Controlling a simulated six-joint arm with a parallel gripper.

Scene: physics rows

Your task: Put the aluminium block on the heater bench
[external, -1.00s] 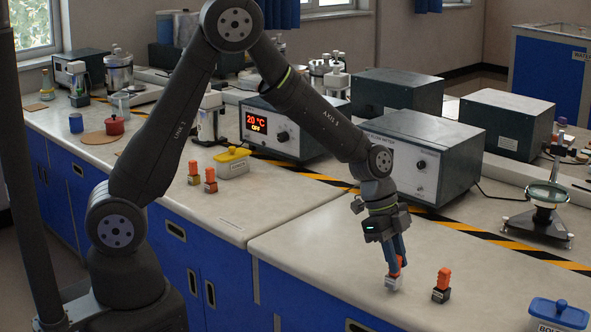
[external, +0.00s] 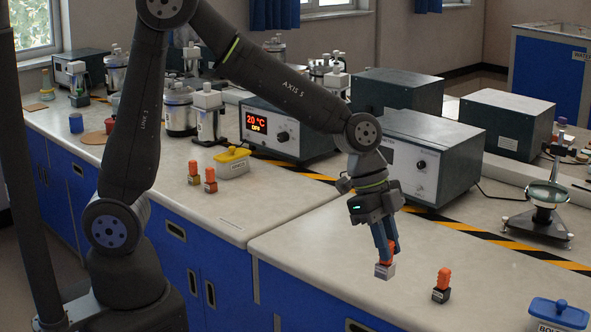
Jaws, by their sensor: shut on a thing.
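My gripper (external: 387,251) points down, its blue fingers shut on the orange top of a small block with a pale silvery base (external: 384,271), which looks like the aluminium block. It is held a little above the right bench (external: 330,235); the fingers hide part of its orange top. A similar block with a dark base (external: 441,292) stands on that bench to the right. The left bench (external: 150,160) carries a box with a red display reading 20 °C OFF (external: 285,133), so it looks like the heater bench. Its label is too small to read.
Two orange-topped blocks (external: 194,174) (external: 210,181) stand on the left bench near a yellow-lidded tub (external: 232,162). A meter box (external: 420,160) stands behind my gripper. A blue-lidded tub (external: 557,313) and a magnifier stand (external: 540,215) are at right.

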